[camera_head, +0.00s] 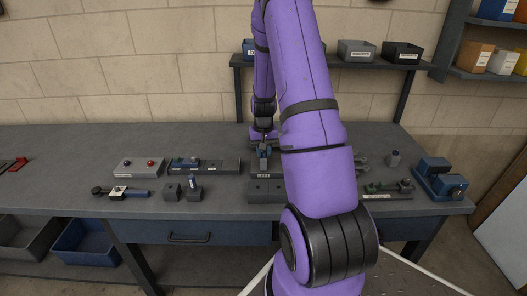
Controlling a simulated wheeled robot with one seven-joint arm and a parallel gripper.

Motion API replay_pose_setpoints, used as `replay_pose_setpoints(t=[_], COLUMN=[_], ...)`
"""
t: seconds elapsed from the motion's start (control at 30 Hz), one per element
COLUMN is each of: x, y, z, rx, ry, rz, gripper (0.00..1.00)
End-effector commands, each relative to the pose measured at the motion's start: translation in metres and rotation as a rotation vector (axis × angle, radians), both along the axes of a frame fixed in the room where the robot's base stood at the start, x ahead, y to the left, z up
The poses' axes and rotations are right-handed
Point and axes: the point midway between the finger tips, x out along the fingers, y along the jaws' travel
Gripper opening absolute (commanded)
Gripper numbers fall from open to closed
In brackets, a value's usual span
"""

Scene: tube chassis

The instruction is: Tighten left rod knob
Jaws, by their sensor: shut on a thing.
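My purple arm reaches across the workbench, and my gripper (264,137) points down at the middle of the bench, small and partly hidden behind an arm link. It is shut on the top of a small upright blue-and-dark fixture (264,156). This fixture stands on a dark block with a white label (264,168). The left rod knob is too small and covered to make out clearly at the jaws. The right side of the fixture is hidden by my arm.
A blue vise-like device (440,180) stands at right. A shelf with bins (357,50) is behind. The bench's far left is mostly clear.

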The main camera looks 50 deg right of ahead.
Motion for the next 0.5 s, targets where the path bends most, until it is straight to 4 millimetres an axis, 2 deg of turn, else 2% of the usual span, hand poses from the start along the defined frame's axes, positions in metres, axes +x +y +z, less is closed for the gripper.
replay_pose_setpoints(t=[0.5], x=[0.0003], y=[0.0002], z=[0.0001], rx=[-0.001], ry=[-0.001], rz=[-0.417], gripper=[0.01])
